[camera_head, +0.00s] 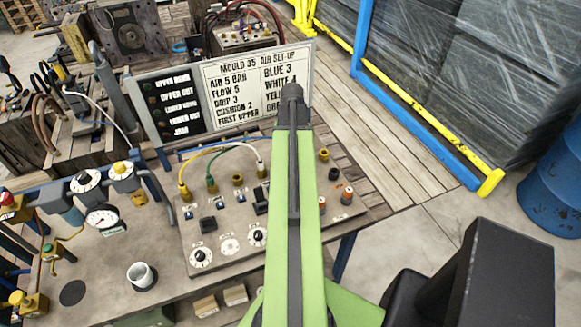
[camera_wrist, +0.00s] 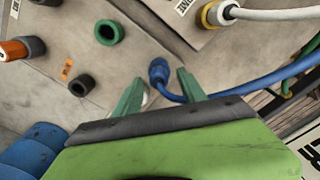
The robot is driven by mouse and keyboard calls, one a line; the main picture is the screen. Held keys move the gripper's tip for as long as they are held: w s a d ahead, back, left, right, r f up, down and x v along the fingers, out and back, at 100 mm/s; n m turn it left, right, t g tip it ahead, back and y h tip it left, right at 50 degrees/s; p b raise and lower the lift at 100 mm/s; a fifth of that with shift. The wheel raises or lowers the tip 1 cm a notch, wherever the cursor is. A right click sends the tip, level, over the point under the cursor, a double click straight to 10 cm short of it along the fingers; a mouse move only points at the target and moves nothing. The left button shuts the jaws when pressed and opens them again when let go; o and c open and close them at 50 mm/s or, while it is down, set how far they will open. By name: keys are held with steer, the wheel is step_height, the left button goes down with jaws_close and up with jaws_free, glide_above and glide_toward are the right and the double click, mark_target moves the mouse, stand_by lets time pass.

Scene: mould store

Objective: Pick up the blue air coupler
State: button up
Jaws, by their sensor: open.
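The blue air coupler (camera_wrist: 158,72) shows in the wrist view on the grey panel, with its blue hose (camera_wrist: 235,85) curving off to the right. My gripper (camera_wrist: 160,80) is open, its two green fingers on either side of the coupler and hose in the picture; I cannot tell their height above it. In the head view my green arm reaches across the panel (camera_head: 225,255) and its end (camera_head: 292,95) hides the coupler. Part of the blue hose (camera_head: 205,148) shows there left of the arm.
A coupler with a yellow collar and white hose (camera_wrist: 217,13) lies right of the blue one in the wrist view. A green ring (camera_wrist: 108,32), a dark ring (camera_wrist: 82,85) and an orange fitting (camera_wrist: 14,50) stand left. A set-up sign (camera_head: 230,90) stands behind the panel.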

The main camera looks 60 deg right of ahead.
step_height(320, 180, down, 2)
steer(key=shift+b, duration=0.3)
steer(key=shift+r, duration=0.2)
steer(key=shift+c, duration=0.3)
jaws_close()
steer(key=shift+r+p, duration=0.15)
steer(key=shift+p, duration=0.15)
